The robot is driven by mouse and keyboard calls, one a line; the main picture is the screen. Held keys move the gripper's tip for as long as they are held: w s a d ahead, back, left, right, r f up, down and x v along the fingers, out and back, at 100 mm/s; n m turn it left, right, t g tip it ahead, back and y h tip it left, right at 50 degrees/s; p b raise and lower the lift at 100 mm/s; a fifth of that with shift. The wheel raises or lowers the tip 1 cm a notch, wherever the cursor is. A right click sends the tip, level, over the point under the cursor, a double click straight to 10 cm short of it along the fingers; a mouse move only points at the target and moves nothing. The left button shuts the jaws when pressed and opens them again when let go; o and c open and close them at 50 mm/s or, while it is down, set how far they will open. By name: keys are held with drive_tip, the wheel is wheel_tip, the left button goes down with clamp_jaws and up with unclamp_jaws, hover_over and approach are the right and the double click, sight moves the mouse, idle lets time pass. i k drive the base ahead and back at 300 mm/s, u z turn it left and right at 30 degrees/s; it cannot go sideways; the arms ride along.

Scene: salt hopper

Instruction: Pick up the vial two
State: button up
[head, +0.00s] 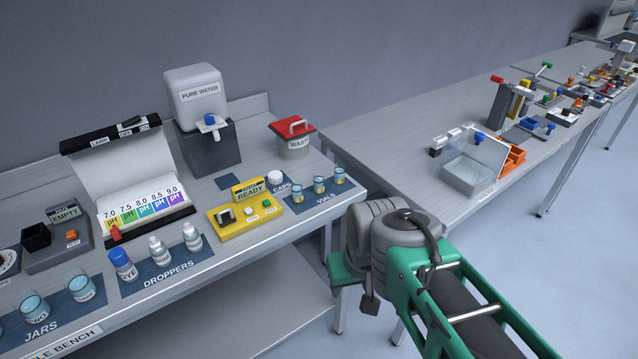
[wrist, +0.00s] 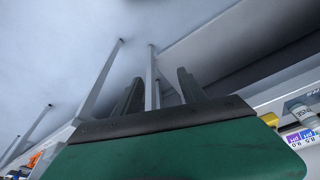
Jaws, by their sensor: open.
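A yellow READY device (head: 246,213) stands left of the vials, with a white cap (head: 275,177) behind. A red-lidded waste bin (head: 294,140) and a pure water dispenser (head: 208,150) stand farther back. Droppers (head: 160,250) are at left. A second bench (head: 375,135) is beyond.

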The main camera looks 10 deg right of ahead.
sight(318, 177)
drive_tip(key=z, duration=2.2)
drive_tip(key=k, duration=1.55)
drive_tip(key=u, duration=1.9)
drive_tip(key=i, duration=1)
drive_tip(key=u, duration=0.05)
